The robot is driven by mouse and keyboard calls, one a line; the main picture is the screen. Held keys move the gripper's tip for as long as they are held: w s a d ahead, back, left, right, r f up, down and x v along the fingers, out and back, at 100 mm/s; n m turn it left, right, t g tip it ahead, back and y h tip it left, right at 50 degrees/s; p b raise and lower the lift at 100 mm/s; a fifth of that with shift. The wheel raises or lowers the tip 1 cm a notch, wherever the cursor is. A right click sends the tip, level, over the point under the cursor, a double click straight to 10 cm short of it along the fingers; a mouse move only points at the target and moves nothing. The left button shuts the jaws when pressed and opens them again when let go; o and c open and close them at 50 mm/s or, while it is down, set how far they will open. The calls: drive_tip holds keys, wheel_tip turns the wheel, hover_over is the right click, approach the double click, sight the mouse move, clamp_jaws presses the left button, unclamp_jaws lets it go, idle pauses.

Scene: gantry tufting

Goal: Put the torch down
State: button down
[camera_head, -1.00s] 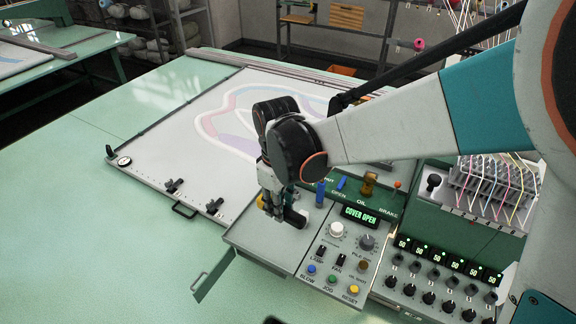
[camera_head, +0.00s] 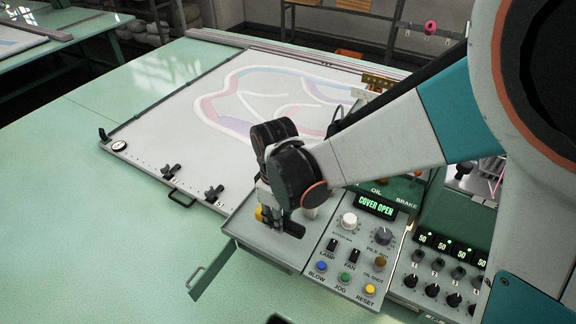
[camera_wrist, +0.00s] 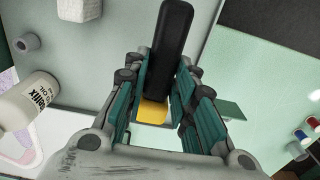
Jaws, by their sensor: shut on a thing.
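The torch (camera_head: 294,230) is a dark, black bar. My gripper (camera_head: 272,222) is shut on it, low over the grey tray top (camera_head: 250,243) left of the control panel. In the wrist view the torch (camera_wrist: 171,42) sticks out between the two finger pads of my gripper (camera_wrist: 165,85). I cannot tell whether the torch touches the grey surface. A yellow piece (camera_wrist: 152,112) shows behind the fingers, and in the head view it is partly hidden beside them (camera_head: 260,213).
The control panel (camera_head: 340,262) with knobs and coloured buttons stands close on the right; its display (camera_head: 375,207) reads COVER OPEN. The large white frame bed (camera_head: 160,130) is behind; the green table (camera_head: 90,230) at left is clear.

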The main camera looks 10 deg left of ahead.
sight(279, 236)
drive_tip(key=shift+f+b, duration=1.45)
drive_tip(key=shift+f, duration=1.15)
drive_tip(key=shift+f, duration=0.15)
drive_tip(key=c, duration=1.3)
unclamp_jaws()
wheel_tip(279, 236, up, 12)
drive_tip(key=p, duration=0.8)
drive_tip(key=shift+s+r, duration=0.15)
drive_tip(key=shift+r, duration=0.05)
